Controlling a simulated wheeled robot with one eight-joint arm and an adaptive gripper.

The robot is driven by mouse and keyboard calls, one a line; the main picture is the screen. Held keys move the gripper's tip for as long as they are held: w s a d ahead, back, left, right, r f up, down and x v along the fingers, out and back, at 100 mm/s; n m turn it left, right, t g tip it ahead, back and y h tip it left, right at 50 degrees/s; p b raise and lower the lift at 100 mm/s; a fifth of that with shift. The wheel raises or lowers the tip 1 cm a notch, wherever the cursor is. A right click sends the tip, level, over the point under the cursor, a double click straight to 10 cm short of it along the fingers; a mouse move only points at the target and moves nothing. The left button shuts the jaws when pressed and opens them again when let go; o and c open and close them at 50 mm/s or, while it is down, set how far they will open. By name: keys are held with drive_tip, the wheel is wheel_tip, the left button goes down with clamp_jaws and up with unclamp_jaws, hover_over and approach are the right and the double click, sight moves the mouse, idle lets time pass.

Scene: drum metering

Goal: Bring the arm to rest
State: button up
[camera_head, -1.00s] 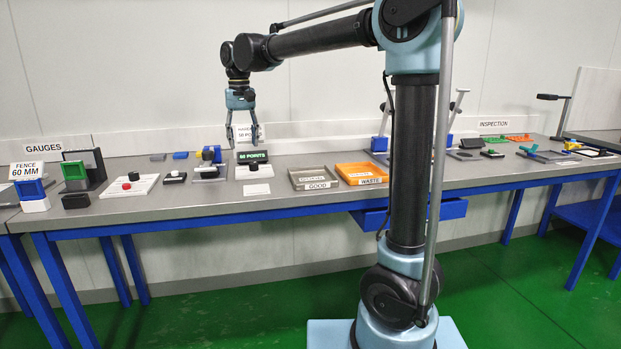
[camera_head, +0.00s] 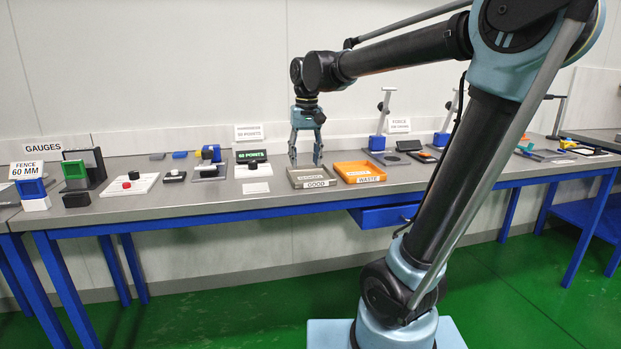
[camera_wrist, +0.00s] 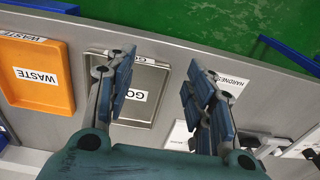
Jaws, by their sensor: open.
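My gripper (camera_head: 306,160) hangs fingers down above the back of the bench, over the grey GOOD tray (camera_head: 312,184). Its two fingers are spread apart with nothing between them. In the wrist view my gripper (camera_wrist: 158,92) is also open and empty, and the GOOD tray (camera_wrist: 158,66) lies below, partly hidden by one finger. My arm reaches out from the right, with its forearm nearly level.
The orange WASTE tray (camera_head: 360,180) stands right of the GOOD tray. Two upright stands (camera_head: 384,120) (camera_head: 449,117) are behind on the right. Bare bench (camera_head: 225,205) runs along the front.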

drive_tip(key=s+d+f+m+t, duration=0.1)
drive_tip(key=s+d+f+m, duration=0.1)
drive_tip(key=s+d+f, duration=1.7)
wheel_tip(320, 180, down, 3)
drive_tip(key=shift+d+m+t, duration=0.3)
drive_tip(key=shift+d, duration=0.5)
drive_tip(key=shift+w, duration=0.1)
drive_tip(key=shift+w+f, duration=0.2)
drive_tip(key=shift+w, duration=0.2)
